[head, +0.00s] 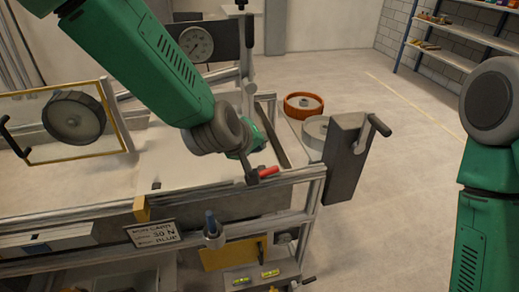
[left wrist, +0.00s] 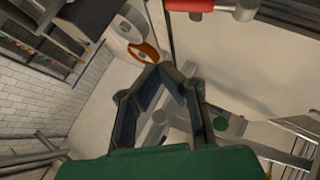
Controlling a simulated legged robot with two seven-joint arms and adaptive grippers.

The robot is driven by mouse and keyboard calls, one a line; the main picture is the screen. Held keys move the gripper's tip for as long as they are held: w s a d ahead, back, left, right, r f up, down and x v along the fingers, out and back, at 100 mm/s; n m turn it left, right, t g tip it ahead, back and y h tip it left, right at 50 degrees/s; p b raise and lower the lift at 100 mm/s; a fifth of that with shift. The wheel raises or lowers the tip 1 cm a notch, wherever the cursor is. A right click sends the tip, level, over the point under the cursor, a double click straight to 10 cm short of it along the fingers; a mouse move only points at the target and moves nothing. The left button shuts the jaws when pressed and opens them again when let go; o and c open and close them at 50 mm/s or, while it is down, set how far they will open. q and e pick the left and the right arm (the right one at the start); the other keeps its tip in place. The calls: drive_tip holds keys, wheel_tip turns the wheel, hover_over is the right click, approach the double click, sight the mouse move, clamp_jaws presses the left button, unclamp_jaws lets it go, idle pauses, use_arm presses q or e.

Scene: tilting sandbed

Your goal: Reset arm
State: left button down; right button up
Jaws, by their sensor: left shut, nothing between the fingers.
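My left arm reaches in from the upper left in the head view. My left gripper (head: 251,174) is small and partly hidden behind my wrist, over the right end of the sandbed frame (head: 225,188). A red handle (head: 268,171) shows right beside it in the picture; I cannot tell whether they touch. In the left wrist view the dark fingers (left wrist: 166,70) are shut with nothing between them, and the red handle (left wrist: 190,5) is at the top edge. My right arm (head: 484,190) is at the right of the head view; its gripper is out of view.
A crank post (head: 344,160) stands at the bench's right end. An orange-rimmed wheel (head: 303,104) and a grey wheel (head: 316,130) are behind it. A dial gauge (head: 196,44) stands at the back. A card (head: 153,234) hangs in front. Floor on the right is clear.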

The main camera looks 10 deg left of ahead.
idle(0.4)
use_arm(q)
drive_tip(key=s+a+f+m+g+y+b, duration=0.15)
drive_tip(key=s+a+f, duration=0.25)
drive_tip(key=f, duration=0.4)
drive_tip(key=s+a+f+g+b, duration=0.1)
drive_tip(key=s+a+f+b, duration=0.25)
drive_tip(key=f, duration=0.45)
use_arm(e)
wheel_tip(320, 180, down, 13)
drive_tip(key=b, duration=0.7)
drive_tip(key=shift+b, duration=0.4)
use_arm(q)
drive_tip(key=s+a+f+m+g, duration=0.1)
drive_tip(key=s+a+f+g, duration=0.1)
drive_tip(key=s+a+f, duration=0.3)
drive_tip(key=s+a+f+m+g+y, duration=0.1)
drive_tip(key=s+a+f, duration=0.3)
drive_tip(key=s+f, duration=0.5)
drive_tip(key=s+a+f+m+g+y, duration=0.1)
drive_tip(key=s+a+f, duration=0.4)
drive_tip(key=s, duration=0.9)
wheel_tip(320, 180, down, 3)
drive_tip(key=shift+s+a+m+g, duration=0.35)
drive_tip(key=shift+m+g, duration=0.5)
drive_tip(key=shift+m, duration=0.3)
use_arm(e)
drive_tip(key=shift+r, duration=0.1)
drive_tip(key=shift+c, duration=0.5)
drive_tip(key=shift+c, duration=0.6)
